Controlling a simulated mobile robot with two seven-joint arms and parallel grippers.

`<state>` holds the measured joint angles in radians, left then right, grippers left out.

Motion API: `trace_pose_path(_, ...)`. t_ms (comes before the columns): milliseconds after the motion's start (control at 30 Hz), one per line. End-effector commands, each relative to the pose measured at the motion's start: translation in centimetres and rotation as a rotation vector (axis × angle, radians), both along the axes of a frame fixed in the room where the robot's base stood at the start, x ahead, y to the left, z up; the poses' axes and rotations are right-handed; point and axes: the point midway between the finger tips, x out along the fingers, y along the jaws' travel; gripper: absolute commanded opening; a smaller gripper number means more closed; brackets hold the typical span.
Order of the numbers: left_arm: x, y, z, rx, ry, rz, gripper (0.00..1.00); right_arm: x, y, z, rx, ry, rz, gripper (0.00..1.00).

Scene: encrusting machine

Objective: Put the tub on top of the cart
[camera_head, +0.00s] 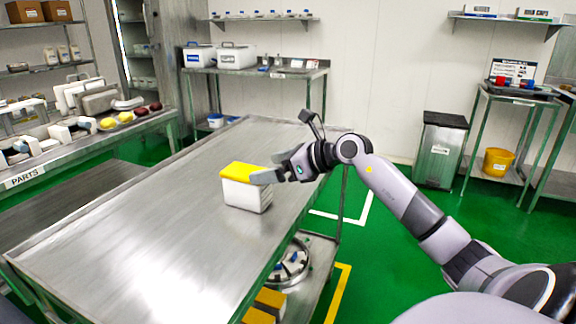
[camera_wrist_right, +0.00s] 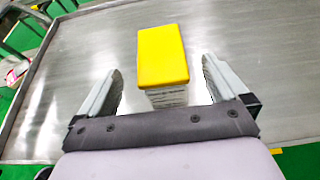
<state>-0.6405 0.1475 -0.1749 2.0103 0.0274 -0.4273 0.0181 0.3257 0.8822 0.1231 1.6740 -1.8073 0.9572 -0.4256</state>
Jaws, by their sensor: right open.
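The tub (camera_head: 246,193) is white with a yellow lid and stands upright on the steel top of the cart (camera_head: 130,235). My right gripper (camera_head: 262,176) is at the tub's right side. In the right wrist view the tub (camera_wrist_right: 163,58) lies ahead, between the lines of the two open fingers of my right gripper (camera_wrist_right: 160,88), with a gap on each side. The fingers do not grip it. The cart's top (camera_wrist_right: 255,60) fills most of that view. My left gripper is not in view.
The cart's lower shelf holds yellow-lidded tubs (camera_head: 270,300) and a round metal part (camera_head: 290,262). A parts bench (camera_head: 75,145) stands at the left and a steel table (camera_head: 255,72) at the back. The cart's top is otherwise bare.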

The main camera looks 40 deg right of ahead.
Motion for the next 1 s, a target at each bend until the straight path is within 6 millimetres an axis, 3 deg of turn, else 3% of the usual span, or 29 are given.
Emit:
trace_pose_path(100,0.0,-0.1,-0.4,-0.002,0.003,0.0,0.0,-1.7,-0.7,0.5,-0.003,0.002,0.0,1.0)
trace_pose_path(333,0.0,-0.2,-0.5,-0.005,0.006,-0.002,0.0,-3.5,-1.5,1.4,-0.001,0.001,-0.001,1.0)
trace_pose_path(1000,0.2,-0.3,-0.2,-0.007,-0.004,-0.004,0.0,-3.9,-1.6,1.8,0.0,-0.001,0.0,1.0)
